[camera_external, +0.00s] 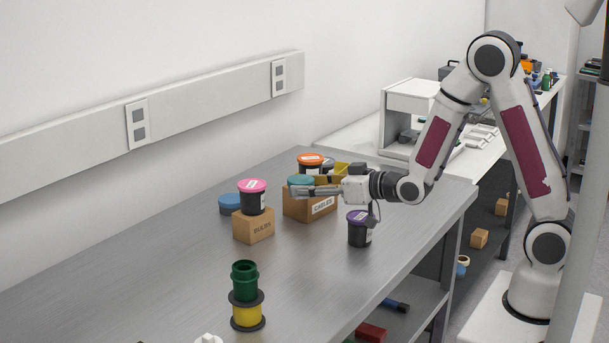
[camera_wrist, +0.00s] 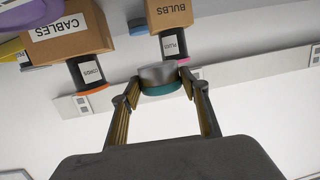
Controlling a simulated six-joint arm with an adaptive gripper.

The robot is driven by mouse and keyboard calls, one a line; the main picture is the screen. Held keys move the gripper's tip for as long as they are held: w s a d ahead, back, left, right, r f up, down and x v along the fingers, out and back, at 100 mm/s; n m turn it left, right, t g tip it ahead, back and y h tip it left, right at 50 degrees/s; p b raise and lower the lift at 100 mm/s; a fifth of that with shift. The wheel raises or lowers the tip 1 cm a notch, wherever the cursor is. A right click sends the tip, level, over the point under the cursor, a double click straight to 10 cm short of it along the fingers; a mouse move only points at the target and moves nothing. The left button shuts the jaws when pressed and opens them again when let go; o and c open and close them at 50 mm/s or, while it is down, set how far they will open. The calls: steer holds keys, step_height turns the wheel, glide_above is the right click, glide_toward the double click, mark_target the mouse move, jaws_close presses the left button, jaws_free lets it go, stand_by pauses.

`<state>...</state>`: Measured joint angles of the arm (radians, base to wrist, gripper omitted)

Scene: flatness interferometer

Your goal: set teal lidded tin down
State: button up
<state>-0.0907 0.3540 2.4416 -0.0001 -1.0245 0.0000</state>
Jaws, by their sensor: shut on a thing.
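The teal lidded tin (camera_external: 300,181) shows its teal lid at my fingertips in the outside view. In the wrist view, which is upside down, the tin (camera_wrist: 160,73) has a grey metal body and sits between both fingers. My gripper (camera_external: 303,192) is shut on it, with the fingers pointing left, near the CABLES box (camera_external: 297,205). The fingertips also show in the wrist view (camera_wrist: 160,82). The fingers hide part of the tin in the outside view. I cannot tell its exact height above the box or table.
A pink-lidded jar (camera_external: 253,198) stands on the BULBS box (camera_external: 254,228). A blue tin (camera_external: 231,205) is behind it. An orange-lidded jar (camera_external: 311,162), a yellow bin (camera_external: 341,170) and a purple-lidded jar (camera_external: 359,229) are close by. The metal table (camera_external: 150,285) is bare at left.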

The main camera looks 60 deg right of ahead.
steer(key=s+a+f, duration=0.1)
steer(key=s+a, duration=0.3)
steer(key=a, duration=0.5)
steer(key=s+a+f, duration=0.1)
steer(key=s+a, duration=0.3)
steer(key=a, duration=0.5)
steer(key=m+g+h, duration=0.1)
steer(key=m+h, duration=0.5)
steer(key=h, duration=0.2)
glide_above(336, 269)
steer(key=shift+f, duration=0.35)
steer(key=shift+n+y, duration=0.3)
steer(key=shift+f, duration=2.9)
steer(key=shift+f, duration=1.9)
